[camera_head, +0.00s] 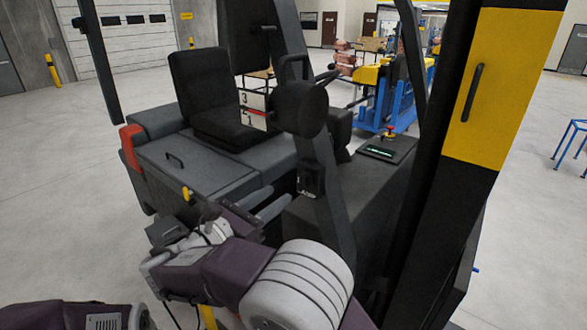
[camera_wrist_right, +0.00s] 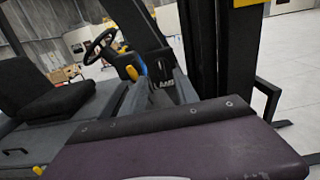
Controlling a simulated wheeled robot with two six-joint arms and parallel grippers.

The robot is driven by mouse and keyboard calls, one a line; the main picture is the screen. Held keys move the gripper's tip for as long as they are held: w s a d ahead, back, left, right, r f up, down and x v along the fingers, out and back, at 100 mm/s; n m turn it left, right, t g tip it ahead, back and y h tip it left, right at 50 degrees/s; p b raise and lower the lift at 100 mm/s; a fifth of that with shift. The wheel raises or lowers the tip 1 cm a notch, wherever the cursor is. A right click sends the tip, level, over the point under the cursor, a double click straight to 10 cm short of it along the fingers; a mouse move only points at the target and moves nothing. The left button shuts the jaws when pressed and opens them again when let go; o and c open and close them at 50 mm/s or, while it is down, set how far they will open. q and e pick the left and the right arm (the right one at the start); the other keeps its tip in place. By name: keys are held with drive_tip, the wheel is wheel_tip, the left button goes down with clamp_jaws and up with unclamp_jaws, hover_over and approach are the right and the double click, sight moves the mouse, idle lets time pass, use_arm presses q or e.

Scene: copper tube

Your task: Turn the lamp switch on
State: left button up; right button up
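The lamp switch (camera_head: 311,180) is a small dark box with a pale label on the front of the forklift's black steering column. It also shows in the right wrist view (camera_wrist_right: 162,90), above the purple cover in the foreground; its on or off position is too small to tell. My right gripper (camera_head: 208,214) is left of and below the switch and apart from it, beside the forklift's grey body. Its fingers are dark and partly merge with the machine behind, so their opening is unclear. Only a purple link of my left arm shows at bottom left.
The forklift has a black seat (camera_head: 209,95), a steering wheel (camera_wrist_right: 101,46) and a tall black and yellow post (camera_head: 500,85) at right. A dark panel with a red button (camera_head: 391,130) lies behind the column. Open grey floor (camera_head: 70,190) is at left.

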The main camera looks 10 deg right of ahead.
sight(299, 180)
drive_tip(key=p+x, duration=0.4)
drive_tip(key=x, duration=0.4)
drive_tip(key=shift+w+d, duration=0.25)
drive_tip(key=shift+d, duration=0.1)
drive_tip(key=shift+w+d+f, duration=0.1)
drive_tip(key=shift+d, duration=0.05)
drive_tip(key=shift+a, duration=0.2)
clamp_jaws()
